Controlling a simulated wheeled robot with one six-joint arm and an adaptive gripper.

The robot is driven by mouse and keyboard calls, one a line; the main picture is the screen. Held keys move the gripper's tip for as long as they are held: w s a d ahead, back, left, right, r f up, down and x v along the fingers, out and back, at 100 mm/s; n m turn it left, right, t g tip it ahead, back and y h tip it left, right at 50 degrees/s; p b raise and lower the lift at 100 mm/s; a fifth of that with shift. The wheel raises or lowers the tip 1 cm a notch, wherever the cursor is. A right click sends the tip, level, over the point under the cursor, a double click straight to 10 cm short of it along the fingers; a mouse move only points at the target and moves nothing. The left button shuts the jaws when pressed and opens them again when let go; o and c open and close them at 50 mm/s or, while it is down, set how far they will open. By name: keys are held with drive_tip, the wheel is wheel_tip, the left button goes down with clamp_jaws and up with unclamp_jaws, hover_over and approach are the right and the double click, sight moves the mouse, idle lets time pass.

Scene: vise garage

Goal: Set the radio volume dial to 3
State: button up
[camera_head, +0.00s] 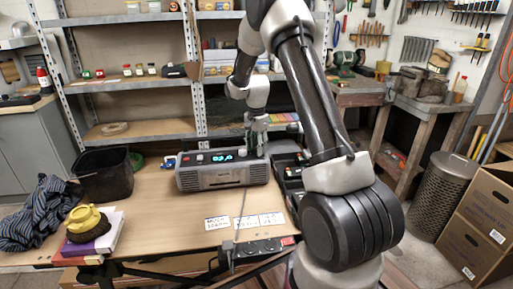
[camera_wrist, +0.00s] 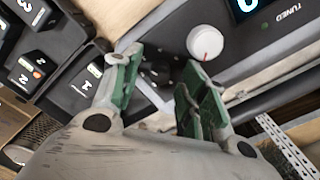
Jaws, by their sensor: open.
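The grey radio (camera_head: 222,177) stands on the workbench, with a lit blue display (camera_head: 221,156) whose reading I cannot make out. In the wrist view the radio's white round dial (camera_wrist: 205,42) shows a small red mark near its lower edge. Part of the display (camera_wrist: 246,8) shows one blue digit that looks like 0. My gripper (camera_wrist: 158,72) is open, its green-padded fingers apart with nothing held between them. The dial lies just beyond the right fingertip, not between the fingers. In the head view my gripper (camera_head: 258,138) is above the radio's right end and hides part of it.
A black organizer (camera_head: 291,180) with numbered bins lies right of the radio. A black bin (camera_head: 105,175), striped cloth (camera_head: 42,212) and yellow-handled brush (camera_head: 86,222) are at left. White cards (camera_head: 245,221) and a power strip (camera_head: 257,250) are in front.

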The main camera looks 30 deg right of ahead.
wheel_tip(320, 180, up, 12)
drive_tip(key=shift+f, duration=0.2)
idle(0.5)
drive_tip(key=s+a+r+n+t, duration=0.1)
drive_tip(key=s+r+n, duration=0.3)
drive_tip(key=s, duration=0.8)
drive_tip(key=s+a+r+n+t, duration=0.2)
drive_tip(key=s+a+r+n, duration=0.1)
drive_tip(key=s, duration=0.9)
drive_tip(key=s+a+r+n+t, duration=0.1)
drive_tip(key=s+r+n, duration=0.5)
drive_tip(key=s, duration=0.6)
drive_tip(key=shift+a+n, duration=0.5)
drive_tip(key=shift+a, duration=0.15)
